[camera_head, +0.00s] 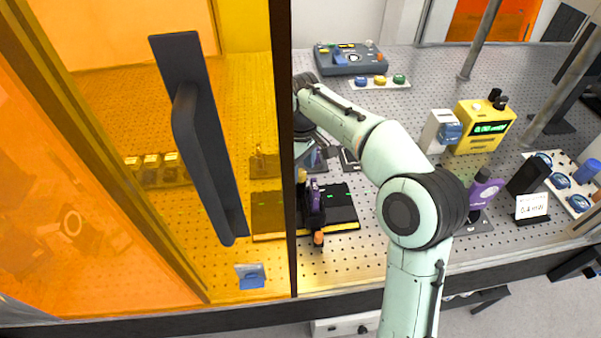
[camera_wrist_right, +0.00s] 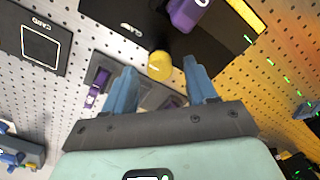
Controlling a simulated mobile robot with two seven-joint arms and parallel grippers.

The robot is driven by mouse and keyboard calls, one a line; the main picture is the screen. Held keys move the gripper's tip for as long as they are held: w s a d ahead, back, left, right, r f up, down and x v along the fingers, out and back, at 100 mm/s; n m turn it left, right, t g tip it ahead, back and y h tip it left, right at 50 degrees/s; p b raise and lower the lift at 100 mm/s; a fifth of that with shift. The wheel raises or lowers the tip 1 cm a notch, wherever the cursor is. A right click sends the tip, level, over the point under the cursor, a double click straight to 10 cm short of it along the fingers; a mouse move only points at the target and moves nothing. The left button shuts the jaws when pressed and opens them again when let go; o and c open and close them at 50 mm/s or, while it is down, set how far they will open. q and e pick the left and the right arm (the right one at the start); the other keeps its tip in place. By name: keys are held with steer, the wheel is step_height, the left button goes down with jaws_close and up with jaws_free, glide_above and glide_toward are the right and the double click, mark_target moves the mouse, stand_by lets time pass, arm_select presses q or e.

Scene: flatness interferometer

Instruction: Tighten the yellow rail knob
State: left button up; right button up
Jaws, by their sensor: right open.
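The yellow rail knob (camera_wrist_right: 160,65) is small and round and shows between my right gripper's fingers in the right wrist view, beside a black plate with yellow edging (camera_wrist_right: 118,18). My right gripper (camera_wrist_right: 161,68) is open, one blue finger on each side of the knob. I cannot tell whether either finger touches it. In the head view the knob (camera_head: 302,175) is a small yellow spot just below my right gripper (camera_head: 303,152). A purple part (camera_wrist_right: 186,14) stands on the black plate, close to the knob. My left gripper is not in view.
An orange transparent panel (camera_head: 100,240) with a black handle (camera_head: 203,140) fills the left of the head view. A purple device (camera_head: 484,192), a yellow meter (camera_head: 484,128) and a grey control box (camera_head: 350,58) stand on the perforated table.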

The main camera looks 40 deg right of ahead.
steer(key=shift+f, duration=0.7)
steer(key=c, duration=1.1)
steer(key=shift+o, duration=0.2)
